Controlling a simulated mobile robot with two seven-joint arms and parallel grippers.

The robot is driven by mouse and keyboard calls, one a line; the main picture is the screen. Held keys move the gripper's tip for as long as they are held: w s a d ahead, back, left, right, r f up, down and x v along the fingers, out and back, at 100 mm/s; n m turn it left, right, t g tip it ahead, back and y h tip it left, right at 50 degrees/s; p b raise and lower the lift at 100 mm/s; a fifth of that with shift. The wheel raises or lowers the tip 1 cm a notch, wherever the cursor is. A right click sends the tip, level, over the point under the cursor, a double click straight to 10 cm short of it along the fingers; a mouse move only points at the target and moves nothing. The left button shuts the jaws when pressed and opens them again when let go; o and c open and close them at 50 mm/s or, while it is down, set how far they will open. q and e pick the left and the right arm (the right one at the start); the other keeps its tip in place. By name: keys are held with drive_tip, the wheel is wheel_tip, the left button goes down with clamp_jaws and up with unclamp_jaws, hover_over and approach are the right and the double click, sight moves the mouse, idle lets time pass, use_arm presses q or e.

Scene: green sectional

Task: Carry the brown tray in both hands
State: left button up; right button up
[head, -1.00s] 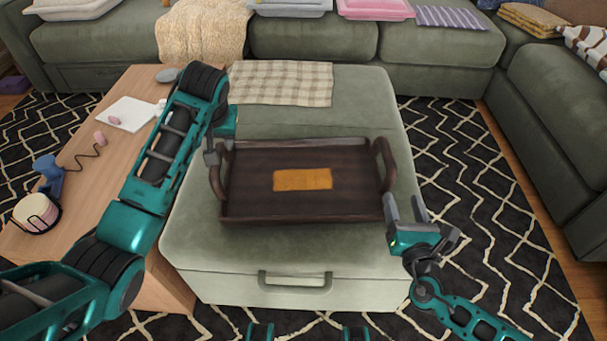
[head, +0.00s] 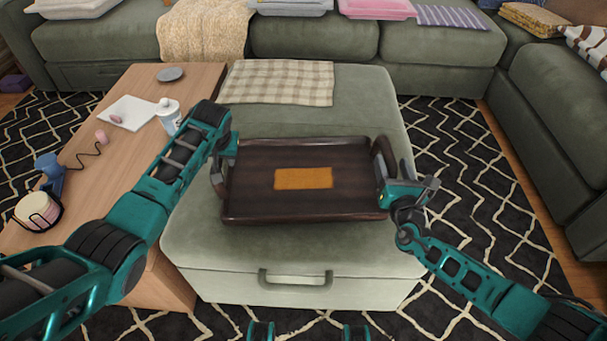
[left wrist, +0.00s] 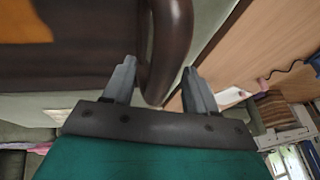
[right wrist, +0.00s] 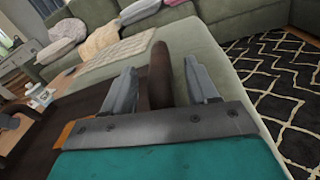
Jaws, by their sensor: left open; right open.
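The brown tray (head: 260,205) lies flat on the green ottoman, with an orange-yellow patch (head: 303,179) on its floor. Its left handle shows in the left wrist view (left wrist: 170,50), between the two open fingers of my left gripper (left wrist: 155,85). Its right handle shows in the right wrist view (right wrist: 160,75), between the open fingers of my right gripper (right wrist: 162,88). Neither gripper is closed on a handle. In the head view, my left gripper (head: 218,160) is at the tray's left end, partly hidden by its arm. My right gripper (head: 395,178) is at the right end.
The ottoman (head: 355,90) carries a checked cloth (head: 280,82) behind the tray. A wooden table (head: 120,160) stands at the left with a white bottle (head: 169,115), a grey disc (head: 170,74) and other small items. A sofa (head: 310,38) runs along the back and right.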

use_arm(q)
drive_tip(key=shift+x, duration=1)
use_arm(e)
drive_tip(key=shift+w+a, duration=0.15)
drive_tip(key=shift+w, duration=0.85)
use_arm(q)
drive_tip(key=shift+c, duration=0.2)
clamp_jaws()
use_arm(e)
clamp_jaws()
use_arm(q)
drive_tip(key=shift+w+r, duration=0.1)
use_arm(e)
drive_tip(key=shift+a, duration=0.1)
